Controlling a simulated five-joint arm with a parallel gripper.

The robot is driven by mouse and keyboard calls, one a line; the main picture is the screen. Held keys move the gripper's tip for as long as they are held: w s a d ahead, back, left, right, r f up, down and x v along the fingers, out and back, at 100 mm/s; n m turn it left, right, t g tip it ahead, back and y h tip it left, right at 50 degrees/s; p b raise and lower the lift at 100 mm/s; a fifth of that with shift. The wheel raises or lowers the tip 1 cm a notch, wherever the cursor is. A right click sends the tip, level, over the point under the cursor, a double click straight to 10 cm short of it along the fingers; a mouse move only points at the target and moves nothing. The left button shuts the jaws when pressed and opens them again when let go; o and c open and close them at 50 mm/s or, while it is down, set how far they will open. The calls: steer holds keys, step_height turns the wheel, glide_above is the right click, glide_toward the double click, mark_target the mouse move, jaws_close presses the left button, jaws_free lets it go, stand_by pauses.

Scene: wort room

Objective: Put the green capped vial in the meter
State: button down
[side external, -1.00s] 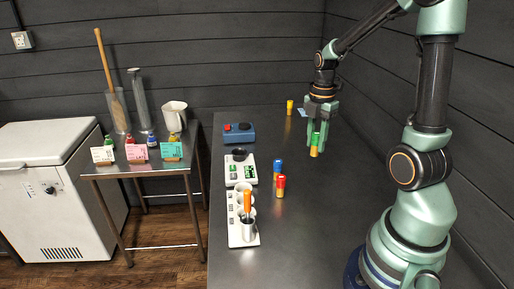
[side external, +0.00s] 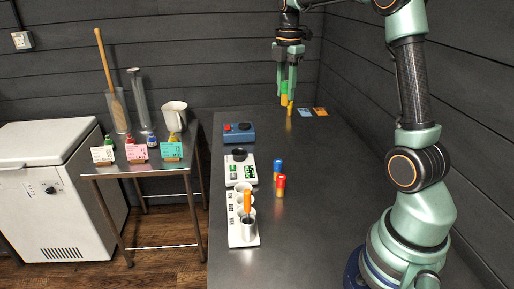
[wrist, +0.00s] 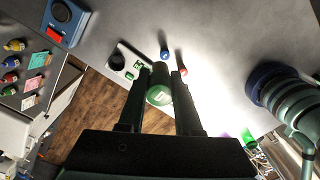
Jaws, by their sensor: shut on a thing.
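The green capped vial (side external: 284,88), with an amber body, hangs upright between the fingers of my gripper (side external: 286,82), above the far end of the dark bench. In the wrist view my gripper (wrist: 160,90) is shut on it, and its green cap (wrist: 159,95) shows between the fingers. A white device with a dark round top and a green display, which looks like the meter (side external: 240,172), stands on the bench in front and to the left of my gripper. It also shows in the wrist view (wrist: 118,62), apart from the vial.
Blue (side external: 278,168) and red (side external: 281,187) capped vials stand right of the meter. A blue box (side external: 239,133) is behind it; a white rack (side external: 243,234) with cups is in front.

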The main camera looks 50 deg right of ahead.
steer(key=w+a, duration=0.2)
steer(key=w, duration=0.6)
glide_above(240, 166)
steer(key=w+d, duration=0.3)
step_height(240, 166, down, 20)
steer(key=shift+d, duration=0.1)
steer(key=shift+f, duration=0.25)
